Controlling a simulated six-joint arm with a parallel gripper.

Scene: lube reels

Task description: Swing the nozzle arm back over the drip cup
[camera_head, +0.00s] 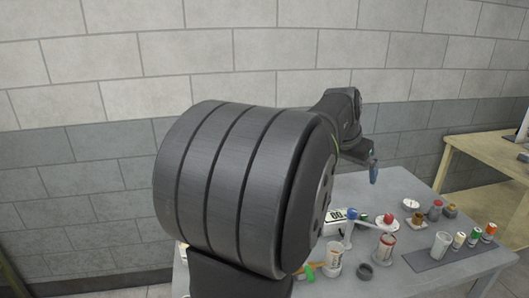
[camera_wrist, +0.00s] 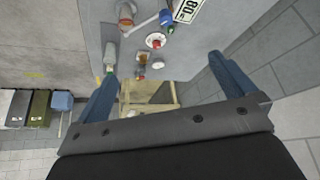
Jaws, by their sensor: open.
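In the head view, a nozzle arm with a blue joint (camera_head: 351,214) stands on a pale post on the grey table and points to the right. A white cup with a reddish label (camera_head: 385,247) stands near its outer end. A small dark cup (camera_head: 365,271) stands in front of the post; I cannot tell which cup is the drip cup. My gripper (camera_head: 374,174) is above the table's back edge, apart from the nozzle arm. In the wrist view, its two blue fingers (camera_wrist: 163,66) are spread with nothing between them. The blue joint (camera_wrist: 166,17) shows beyond them.
A white sign marked 80 (camera_head: 337,216) stands behind the post. Several bottles with coloured caps stand on a dark mat (camera_head: 440,255) at the right. A red-topped item on a white dish (camera_head: 389,220) and small jars are nearby. A wooden bench (camera_head: 480,150) is at right.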

